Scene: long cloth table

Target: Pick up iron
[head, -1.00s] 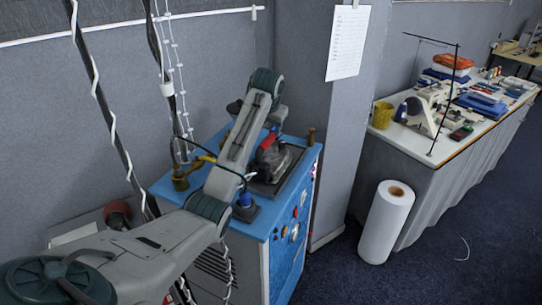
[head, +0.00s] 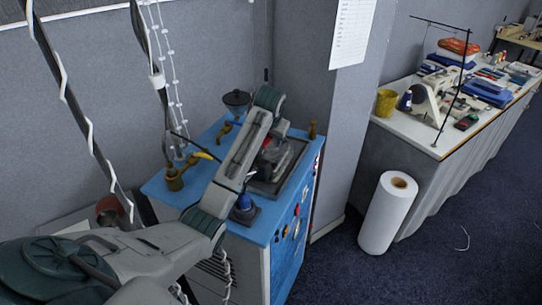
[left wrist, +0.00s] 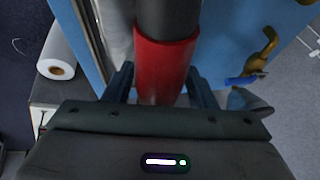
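The iron (head: 279,158) sits on a dark plate (head: 297,165) on top of the blue cabinet. It is dark with red parts and partly hidden by my left arm. In the left wrist view, the two fingers of my left gripper (left wrist: 163,84) stand on either side of a red and dark rounded part (left wrist: 166,65), which looks like the iron's handle. I cannot tell whether the fingers press on it. My right gripper is in neither view.
The blue cabinet (head: 159,188) also carries brass-coloured fittings (head: 174,178) and a dark blue item (head: 245,204). A white roll (head: 388,220) stands on the floor to the right. Beyond it is a long cloth-sided table (head: 412,140) with sewing items. Cables hang at the left.

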